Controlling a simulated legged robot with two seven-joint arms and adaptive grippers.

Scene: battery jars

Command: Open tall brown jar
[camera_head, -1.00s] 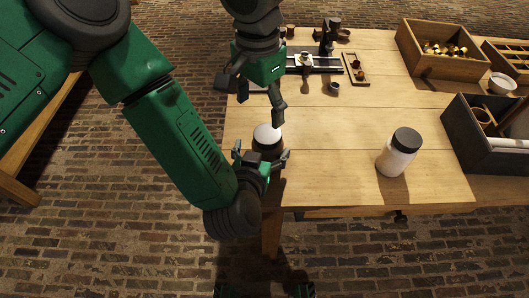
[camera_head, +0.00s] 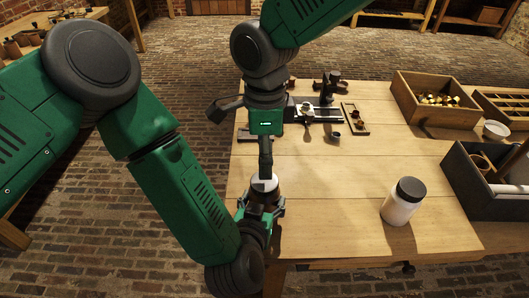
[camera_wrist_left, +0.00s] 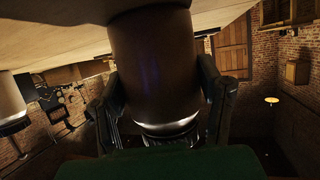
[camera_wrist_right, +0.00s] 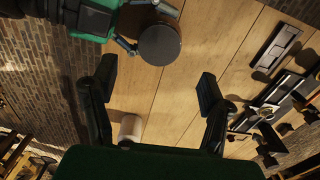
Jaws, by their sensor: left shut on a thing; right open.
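The tall brown jar (camera_head: 256,199) stands upright at the table's front left, its pale-looking top (camera_head: 264,184) catching light. My left gripper (camera_head: 262,208) is shut around its body; the left wrist view shows the brown jar (camera_wrist_left: 155,65) between both fingers, with a shiny band near its lid end. My right gripper (camera_head: 265,173) points down above the jar's top, seen edge-on. In the right wrist view its fingers (camera_wrist_right: 155,88) are apart and empty, with the dark round jar top (camera_wrist_right: 160,44) off toward the upper edge. Whether a fingertip touches the lid cannot be told.
A white jar with a black lid (camera_head: 404,201) stands at the front right. A wooden box (camera_head: 434,109) and a dark crate (camera_head: 485,190) lie along the right side. Dark instruments (camera_head: 318,112) stand at the back. The table's middle is clear.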

